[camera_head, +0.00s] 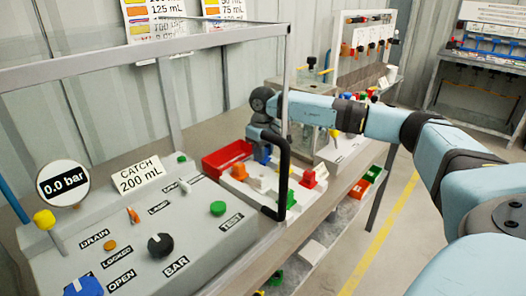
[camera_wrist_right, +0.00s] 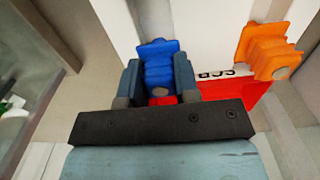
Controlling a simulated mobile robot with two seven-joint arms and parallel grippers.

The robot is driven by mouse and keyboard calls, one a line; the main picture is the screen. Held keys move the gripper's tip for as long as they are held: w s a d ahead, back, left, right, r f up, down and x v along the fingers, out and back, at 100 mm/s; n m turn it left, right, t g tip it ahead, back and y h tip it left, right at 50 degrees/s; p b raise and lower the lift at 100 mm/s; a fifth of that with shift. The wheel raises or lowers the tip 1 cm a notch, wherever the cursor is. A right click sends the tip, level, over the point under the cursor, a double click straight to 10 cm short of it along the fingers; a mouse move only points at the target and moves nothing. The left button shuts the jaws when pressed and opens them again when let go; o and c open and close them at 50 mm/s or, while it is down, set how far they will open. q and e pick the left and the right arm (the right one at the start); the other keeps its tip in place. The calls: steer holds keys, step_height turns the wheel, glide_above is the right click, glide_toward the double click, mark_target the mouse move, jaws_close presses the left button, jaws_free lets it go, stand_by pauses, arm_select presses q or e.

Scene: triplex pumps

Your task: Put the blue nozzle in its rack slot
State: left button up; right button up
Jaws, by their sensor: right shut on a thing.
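The blue nozzle (camera_wrist_right: 160,62) is a ribbed blue piece between the two fingers of my right gripper (camera_wrist_right: 158,80), which is shut on it. In the head view the blue nozzle (camera_head: 263,155) shows just below my right gripper (camera_head: 264,143), above or at the white holder (camera_head: 240,183). The grey frame post and black bent handle partly hide the gripper there. I cannot tell whether the nozzle touches the holder. Which slot belongs to the blue nozzle is not clear. My left gripper is not in view.
A red bin (camera_head: 226,158) stands left of the holder. An orange ribbed piece (camera_wrist_right: 268,50) is beside my gripper. The grey control panel (camera_head: 140,235) fills the front left.

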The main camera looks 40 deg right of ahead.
steer(key=shift+f, duration=0.2)
steer(key=o, duration=0.9)
steer(key=shift+o, duration=0.2)
step_height(320, 180, up, 13)
steer(key=p, duration=0.2)
steer(key=shift+f, duration=0.2)
